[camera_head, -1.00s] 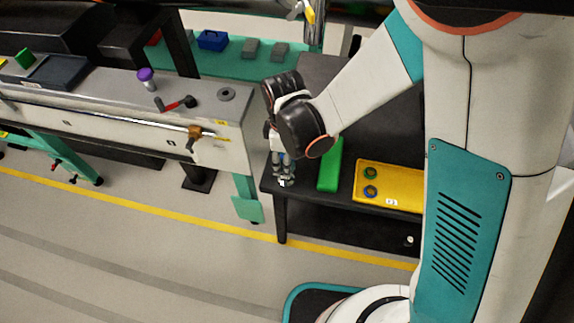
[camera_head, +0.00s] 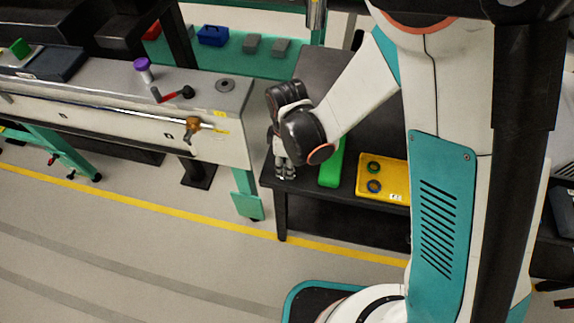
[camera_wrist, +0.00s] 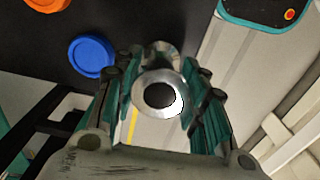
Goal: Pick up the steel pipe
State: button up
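The steel pipe (camera_wrist: 172,84) shows in the wrist view as a shiny upright cylinder seen nearly end-on, with a dark round opening. It stands between the two teal-padded fingers of my gripper (camera_wrist: 165,100). The fingers are spread on either side of it, with a narrow gap at the left; contact on the right is hard to tell. In the head view my gripper (camera_head: 285,175) points down at the near left corner of the black table (camera_head: 330,202). The pipe is mostly hidden there by the fingers.
A green block (camera_head: 332,165) lies just right of my gripper. A yellow tray (camera_head: 398,178) with small rings is beyond it. A grey bench (camera_head: 215,148) stands close on the left. In the wrist view, blue (camera_wrist: 92,56) and orange (camera_wrist: 47,4) discs lie on a dark surface.

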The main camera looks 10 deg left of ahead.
jog(key=shift+c, duration=0.8)
notch_tip(320, 180, up, 10)
jog(key=p, duration=0.4)
